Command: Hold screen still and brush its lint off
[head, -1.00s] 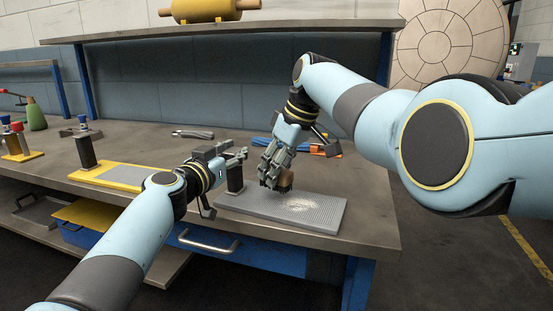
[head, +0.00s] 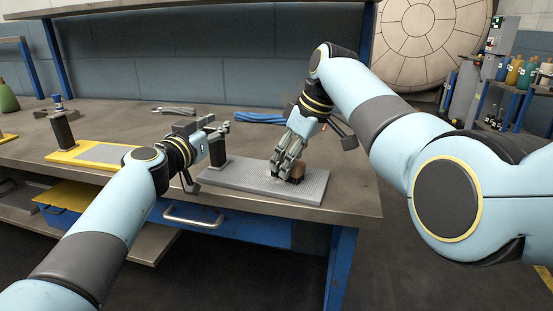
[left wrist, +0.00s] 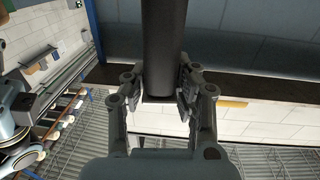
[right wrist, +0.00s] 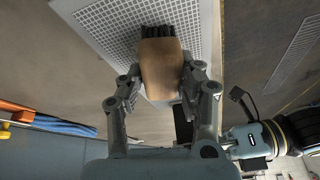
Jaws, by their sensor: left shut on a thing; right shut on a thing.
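The grey mesh screen (head: 240,181) lies flat on the bench near its front edge; its mesh shows in the right wrist view (right wrist: 98,24). A dark upright handle (head: 217,152) stands at the screen's left end. My left gripper (head: 217,133) is shut on this handle, which fills the gap between the fingers in the left wrist view (left wrist: 163,45). My right gripper (head: 291,168) is shut on the brush's wooden block (right wrist: 160,66). The dark bristles (right wrist: 157,32) are down at the mesh, right of the screen's middle. Any lint there is mostly hidden by the gripper.
A yellow-framed panel (head: 66,156) with another dark handle (head: 63,130) lies to the left on the bench. A blue hose bundle (head: 259,118) and grey tools (head: 174,110) lie behind. The bench's right end beyond the screen is clear.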

